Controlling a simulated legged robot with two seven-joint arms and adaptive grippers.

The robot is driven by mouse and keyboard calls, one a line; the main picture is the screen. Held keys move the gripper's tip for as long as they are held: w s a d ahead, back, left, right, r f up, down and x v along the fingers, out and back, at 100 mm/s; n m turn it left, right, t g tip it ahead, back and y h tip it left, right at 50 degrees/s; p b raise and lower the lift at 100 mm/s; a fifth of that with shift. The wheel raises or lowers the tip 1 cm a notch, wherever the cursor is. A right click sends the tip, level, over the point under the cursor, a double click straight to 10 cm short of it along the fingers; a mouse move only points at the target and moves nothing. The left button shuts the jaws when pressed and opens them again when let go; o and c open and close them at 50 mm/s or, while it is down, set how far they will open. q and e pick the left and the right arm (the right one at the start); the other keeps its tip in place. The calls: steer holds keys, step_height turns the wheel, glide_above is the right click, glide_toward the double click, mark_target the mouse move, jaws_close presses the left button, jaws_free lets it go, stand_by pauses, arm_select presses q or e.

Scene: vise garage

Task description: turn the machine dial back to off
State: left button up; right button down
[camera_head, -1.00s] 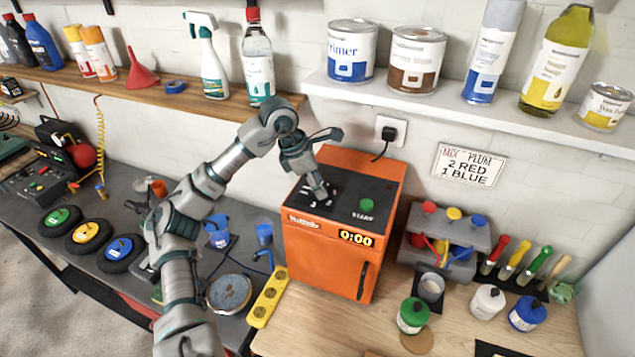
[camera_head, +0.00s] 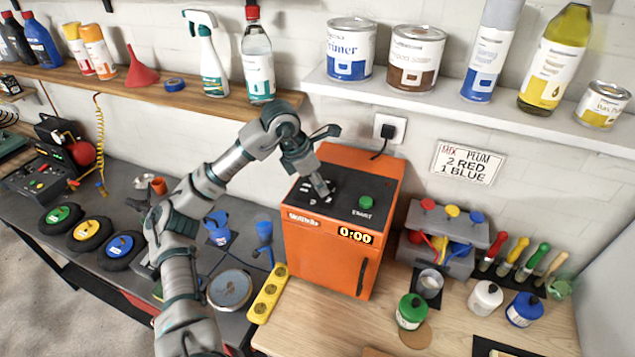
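The orange machine (camera_head: 305,255) stands on the wooden bench, with a black top panel, a green button (camera_head: 365,202) and a display reading 0:00. My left gripper (camera_head: 322,188) reaches down onto the left part of the black panel, where the dial would be. The gripper covers the dial, so I cannot see its pointer. White marks (camera_head: 306,188) show on the panel beside the fingers. The fingers look close together, but I cannot tell whether they grip the dial. My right gripper is not in view.
A yellow power strip (camera_head: 267,294) lies left of the machine. To the right stand a grey dispenser (camera_head: 447,232) with coloured knobs and several small jars. A wall shelf (camera_head: 480,108) with cans and bottles hangs above. A black plug (camera_head: 388,131) sits behind the machine.

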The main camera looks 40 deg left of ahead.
arm_select(q)
steer(key=o, duration=0.4)
steer(key=shift+a, duration=0.1)
steer(key=shift+o, duration=0.2)
steer(key=shift+w, duration=0.1)
steer(key=v, duration=1.1)
steer(key=shift+a+r, duration=0.2)
steer(key=shift+r, duration=0.15)
